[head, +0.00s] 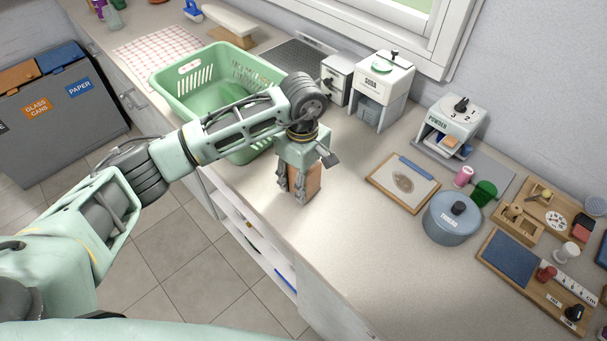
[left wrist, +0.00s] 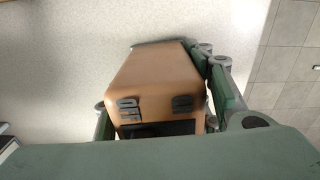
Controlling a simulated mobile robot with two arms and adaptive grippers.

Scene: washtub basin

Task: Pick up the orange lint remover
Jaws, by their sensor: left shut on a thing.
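The orange lint remover (head: 309,184) is a boxy orange-brown thing near the front edge of the counter in the head view. My left gripper (head: 297,192) points down over it, with its fingers on either side of it. In the left wrist view, the lint remover (left wrist: 155,78) fills the middle, with dark raised marks and a dark opening on its near face. The gripper's green fingers flank it and are shut on it. Whether its base touches the counter cannot be told. My right gripper is not in view.
A green basket (head: 165,82) stands behind my left arm. White SODA (head: 385,88) and POWDER (head: 450,122) dispensers line the wall. A blue THREAD pot (head: 452,220), a board with a cloth (head: 403,183) and sewing trays (head: 535,272) lie right.

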